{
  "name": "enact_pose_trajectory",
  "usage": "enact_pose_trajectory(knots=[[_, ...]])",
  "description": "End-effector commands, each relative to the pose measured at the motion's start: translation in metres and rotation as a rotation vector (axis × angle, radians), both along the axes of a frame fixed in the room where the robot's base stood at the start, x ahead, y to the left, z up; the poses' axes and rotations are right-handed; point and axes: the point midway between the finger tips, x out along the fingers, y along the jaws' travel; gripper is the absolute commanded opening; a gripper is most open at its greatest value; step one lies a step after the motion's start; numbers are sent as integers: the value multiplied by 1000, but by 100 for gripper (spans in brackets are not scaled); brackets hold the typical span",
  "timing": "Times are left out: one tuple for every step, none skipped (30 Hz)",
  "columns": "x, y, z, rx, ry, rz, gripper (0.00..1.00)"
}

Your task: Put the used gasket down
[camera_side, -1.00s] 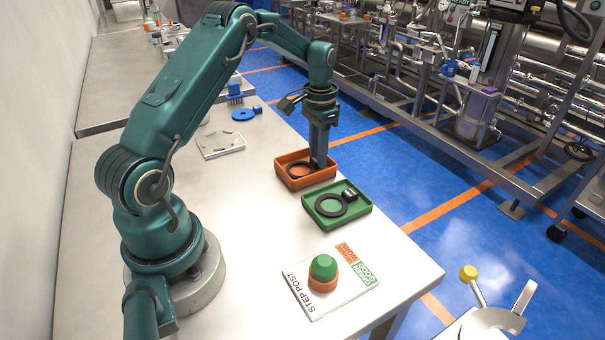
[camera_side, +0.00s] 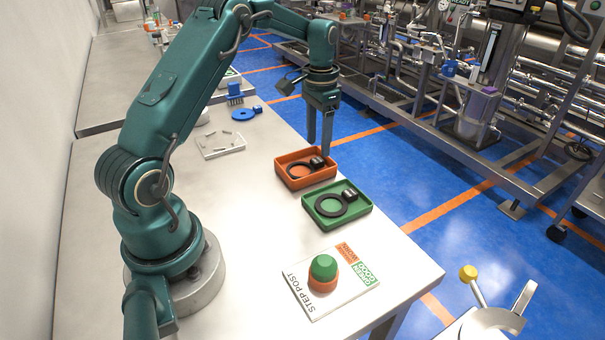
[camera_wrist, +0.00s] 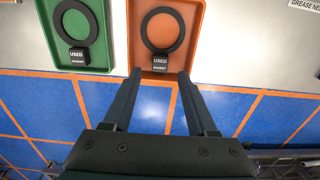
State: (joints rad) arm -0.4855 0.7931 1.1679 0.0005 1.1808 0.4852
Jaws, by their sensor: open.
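A used gasket, a black ring with a black tag block reading USED, lies in the orange tray (camera_side: 282,178). The ring (camera_side: 301,171) is flat on the tray floor, and its tag (camera_side: 317,162) is at the tray's far right end. The wrist view shows this ring (camera_wrist: 163,12) and its tag (camera_wrist: 160,62) too. My gripper (camera_side: 319,152) is open and empty above the tag end of the orange tray. In the wrist view its fingertips (camera_wrist: 159,74) stand apart, either side of the tag's near edge, not touching it as far as I can tell.
A green tray (camera_side: 311,212) beside it holds a similar black ring (camera_side: 331,206) with a tag. A STEP POST card (camera_side: 305,300) bears a green cap on an orange base (camera_side: 323,275).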

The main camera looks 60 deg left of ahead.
Motion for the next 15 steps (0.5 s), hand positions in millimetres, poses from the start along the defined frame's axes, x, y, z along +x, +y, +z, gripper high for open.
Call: enact_pose_trajectory(knots=[[2, 1, 13, 4, -7, 0, 58], [2, 1, 21, 4, -8, 0, 58], [1, 1, 30, 4, -8, 0, 58], [2, 1, 35, 4, -7, 0, 58], [2, 1, 41, 3, -6, 0, 58], [1, 1, 49, 3, -6, 0, 58], [1, 0, 55, 3, -6, 0, 58], [1, 0, 58, 2, -5, 0, 58], [1, 1, 62, 2, -4, 0, 58], [1, 1, 65, 2, -4, 0, 58], [1, 1, 68, 1, -3, 0, 58], [1, 1, 72, 1, -3, 0, 58], [1, 0, 74, 1, -2, 0, 58], [1, 0, 76, 1, -2, 0, 58], [1, 0, 78, 0, -2, 0, 58]])
